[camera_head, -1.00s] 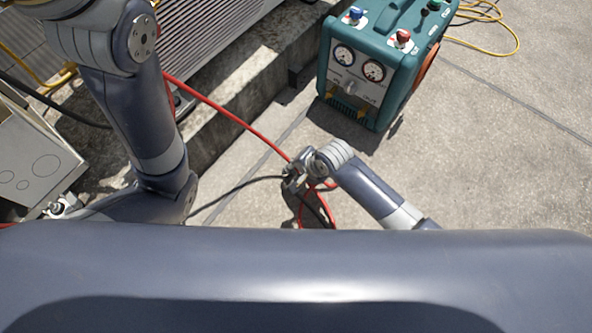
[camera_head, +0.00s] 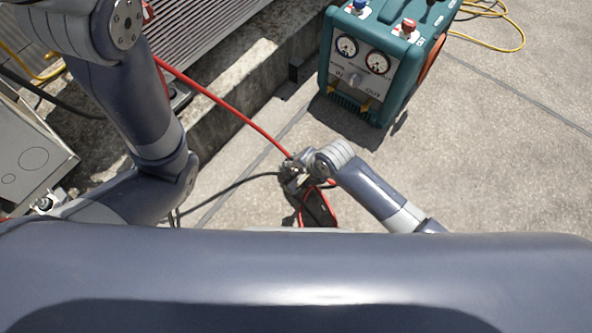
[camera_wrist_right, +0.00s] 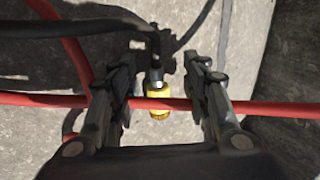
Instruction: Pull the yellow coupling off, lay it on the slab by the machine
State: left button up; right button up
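The yellow coupling (camera_wrist_right: 159,99) sits between the spread fingers of my right gripper (camera_wrist_right: 160,97) in the right wrist view, with a gap on each side. A black hose with a metal end runs into its top, and a red hose (camera_wrist_right: 60,100) crosses in front of its middle. Whether it is joined to anything below is hidden. In the head view my right gripper (camera_head: 292,172) is over the ground near the machine (camera_head: 376,62), a teal unit with gauges. My left arm bends at the left; its fingers cannot be made out. The slab (camera_head: 480,150) is pale concrete.
A finned condenser (camera_head: 215,35) and a concrete kerb (camera_head: 230,110) stand at the upper left. A grey box (camera_head: 35,150) is at the left edge. A yellow hose (camera_head: 500,30) lies behind the machine. The slab right of the machine is clear.

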jog(key=shift+s+d, duration=0.1)
jog(key=shift+r, duration=0.1)
jog(key=v, duration=1.1)
jog(key=shift+r, duration=0.3)
